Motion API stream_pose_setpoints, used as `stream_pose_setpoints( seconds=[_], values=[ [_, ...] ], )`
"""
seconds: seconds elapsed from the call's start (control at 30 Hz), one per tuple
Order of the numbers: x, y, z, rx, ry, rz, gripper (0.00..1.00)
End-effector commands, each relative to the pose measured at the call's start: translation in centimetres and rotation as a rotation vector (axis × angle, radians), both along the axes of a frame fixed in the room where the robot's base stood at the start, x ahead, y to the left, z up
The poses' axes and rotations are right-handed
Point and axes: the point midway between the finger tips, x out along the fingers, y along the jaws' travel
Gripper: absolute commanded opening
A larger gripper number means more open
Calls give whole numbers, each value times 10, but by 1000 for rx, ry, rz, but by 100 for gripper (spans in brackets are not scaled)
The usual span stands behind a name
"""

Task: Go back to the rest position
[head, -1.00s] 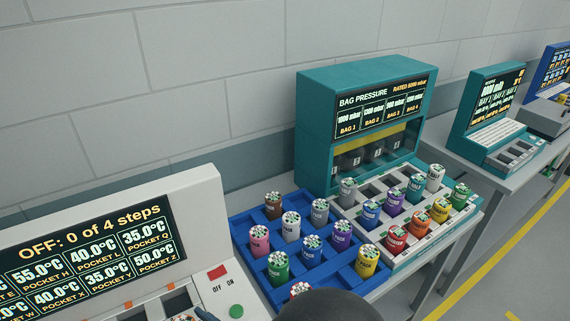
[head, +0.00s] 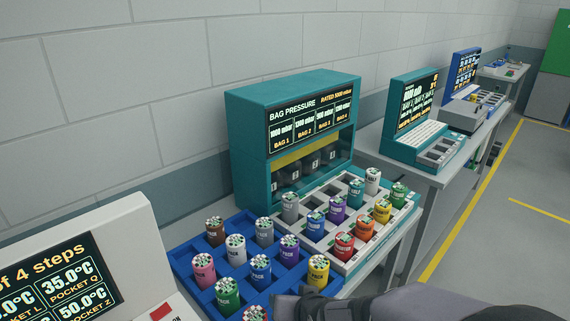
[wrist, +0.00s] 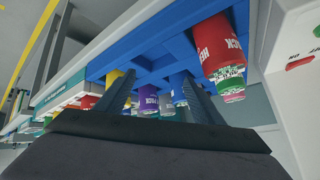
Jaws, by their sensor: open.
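My gripper (wrist: 157,90) is open in the wrist view, its two dark fingers apart with nothing held between them. Beyond the fingers are the blue tray (wrist: 155,45) and its canisters, including a red one (wrist: 215,45) at the right, a purple one (wrist: 148,98) and a yellow one (wrist: 118,92). The wrist picture is strongly tilted. In the head view my dark arm lies across the bottom edge, in front of the blue tray (head: 185,262); I cannot make out the fingertips there.
The teal bag pressure machine (head: 245,140) stands behind a pale rack (head: 352,262) of coloured canisters. A white temperature panel (head: 130,225) is at the lower left. More machines, such as a teal one (head: 400,145), stand along the wall. The floor at the right is clear.

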Motion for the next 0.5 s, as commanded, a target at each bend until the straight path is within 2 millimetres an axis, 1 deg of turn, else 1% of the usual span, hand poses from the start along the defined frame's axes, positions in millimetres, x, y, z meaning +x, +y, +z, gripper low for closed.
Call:
stream_pose_setpoints(
  seconds=[0.03, 0.17, 0.2, 0.3, 0.4, 0.5],
  values=[
    [-8, -19, 0, -28, 62, -16, 62],
    [-44, -55, -4, -100, 245, -8, 62],
    [-57, -66, -5, -121, 304, -8, 62],
    [-88, -91, -4, -164, 439, -5, 62],
    [-116, -111, 0, -194, 552, -5, 62],
    [-137, -124, 4, -214, 634, -5, 62]
  ],
)
